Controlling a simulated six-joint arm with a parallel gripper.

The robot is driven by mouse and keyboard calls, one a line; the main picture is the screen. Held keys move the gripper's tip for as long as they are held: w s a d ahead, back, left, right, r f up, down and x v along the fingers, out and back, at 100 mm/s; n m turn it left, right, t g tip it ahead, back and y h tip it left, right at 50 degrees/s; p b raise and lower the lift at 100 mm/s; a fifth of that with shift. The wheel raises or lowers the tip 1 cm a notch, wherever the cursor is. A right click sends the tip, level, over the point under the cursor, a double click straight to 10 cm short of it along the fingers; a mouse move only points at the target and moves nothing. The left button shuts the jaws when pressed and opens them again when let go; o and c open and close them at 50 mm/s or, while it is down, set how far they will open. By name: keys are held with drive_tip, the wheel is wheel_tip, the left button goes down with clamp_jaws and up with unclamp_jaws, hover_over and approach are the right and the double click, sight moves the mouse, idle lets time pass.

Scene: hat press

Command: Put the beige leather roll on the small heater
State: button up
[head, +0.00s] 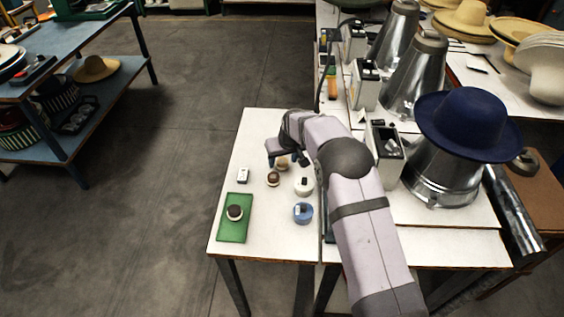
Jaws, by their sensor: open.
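My gripper (282,158) is at the far part of the small white table, pointing down with its blue-grey fingers apart. A small beige roll (282,164) shows just below and between the fingers; I cannot tell whether they touch it. A second small roll, tan-brown with a dark top (273,178), stands just nearer the camera. I cannot tell for certain which item is the small heater. A white round item with a dark top (304,185) and a blue round item (303,212) stand to the right, beside my arm.
A green mat (233,230) with a dark-topped round piece (235,212) lies at the front left. A small white box (243,174) stands behind it. My arm crosses the table's right side. A metal cone with a navy hat (468,123) stands at right.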

drive_tip(key=shift+w+a+f, duration=0.1)
drive_tip(key=shift+w+f, duration=0.1)
drive_tip(key=shift+f, duration=0.35)
drive_tip(key=c, duration=1.2)
